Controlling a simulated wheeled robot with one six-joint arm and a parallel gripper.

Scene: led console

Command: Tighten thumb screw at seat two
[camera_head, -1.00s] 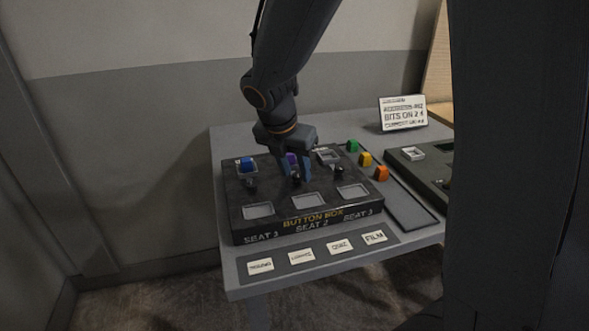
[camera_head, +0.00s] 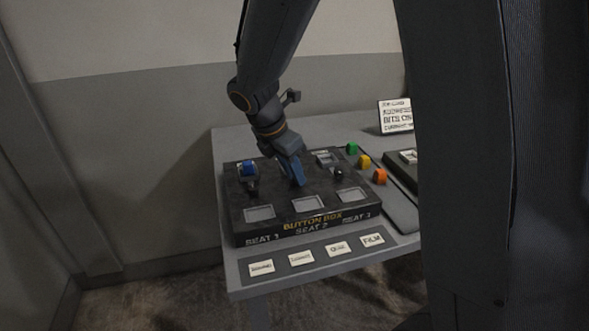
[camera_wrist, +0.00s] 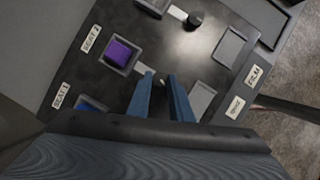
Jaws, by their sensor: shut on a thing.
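The black button box (camera_head: 275,213) sits on the grey table. My gripper (camera_head: 297,183) points down at the middle of it, at seat two, with its blue fingers shut on the seat two thumb screw. In the wrist view my gripper (camera_wrist: 160,88) has a finger on either side of the screw, which is mostly hidden. A purple button (camera_wrist: 120,52) sits in the seat two socket beside the fingers; the gripper hides it in the head view. The seat three thumb screw (camera_wrist: 194,20) is a dark knob, also visible in the head view (camera_head: 339,173).
A blue button (camera_head: 249,168) sits in the seat one socket, with its screw (camera_head: 253,188) in front. Green (camera_head: 351,148), yellow (camera_head: 363,161) and orange (camera_head: 380,176) buttons stand right of the box. White label cards (camera_head: 300,257) lie in front. A sign (camera_head: 395,116) stands behind.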

